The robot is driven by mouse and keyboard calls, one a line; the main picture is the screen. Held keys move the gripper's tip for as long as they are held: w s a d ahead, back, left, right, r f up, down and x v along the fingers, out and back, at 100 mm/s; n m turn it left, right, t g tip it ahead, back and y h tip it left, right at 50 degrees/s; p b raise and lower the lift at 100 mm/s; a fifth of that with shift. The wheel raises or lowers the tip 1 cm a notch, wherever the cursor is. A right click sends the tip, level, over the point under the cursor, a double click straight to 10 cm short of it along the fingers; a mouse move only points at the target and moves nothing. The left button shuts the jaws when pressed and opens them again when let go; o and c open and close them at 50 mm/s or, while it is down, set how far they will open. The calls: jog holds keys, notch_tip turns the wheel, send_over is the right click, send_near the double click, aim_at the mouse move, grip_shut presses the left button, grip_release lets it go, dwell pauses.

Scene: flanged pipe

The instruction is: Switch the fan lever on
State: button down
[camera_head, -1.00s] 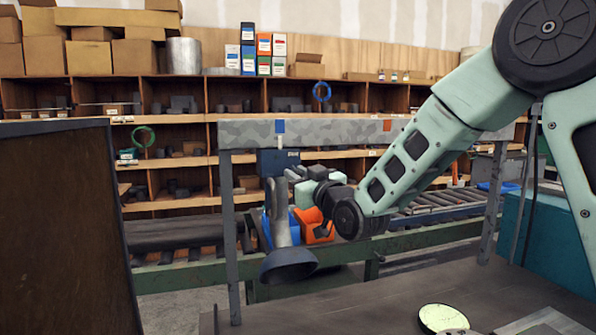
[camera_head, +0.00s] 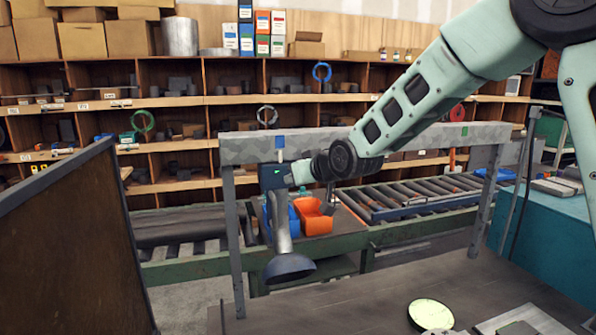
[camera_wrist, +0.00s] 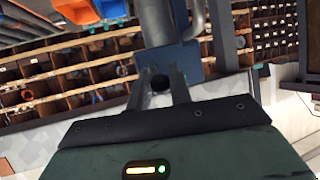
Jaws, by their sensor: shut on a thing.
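The dark blue fan box (camera_head: 272,178) hangs under the grey beam at its left end, with a small green mark on its face. A grey duct pipe (camera_head: 283,232) runs down from it to a flared hood (camera_head: 289,268). My gripper (camera_head: 292,176) is at the box's right side. In the wrist view, the fingers of my gripper (camera_wrist: 160,84) are closed around a dark round knob (camera_wrist: 158,82), which looks like the end of the fan lever, in front of the blue box (camera_wrist: 172,62). The rest of the lever is hidden, so its position cannot be told.
The grey beam (camera_head: 350,142) stands on posts over the dark bench (camera_head: 370,290). Behind are a roller conveyor (camera_head: 430,197), blue and orange bins (camera_head: 314,216) and shelving. A brown panel (camera_head: 70,240) stands left. A pale round disc (camera_head: 431,314) lies on the bench.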

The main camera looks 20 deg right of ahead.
dwell(0.4)
jog(key=c, duration=1.3)
grip_release()
jog(key=shift+r, duration=0.1)
jog(key=shift+s+d+r, duration=0.15)
jog(key=shift+s, duration=0.2)
jog(key=p+v, duration=0.4)
jog(key=v, duration=1.2)
jog(key=shift+s+r+p, duration=0.1)
jog(key=shift+r+p, duration=0.2)
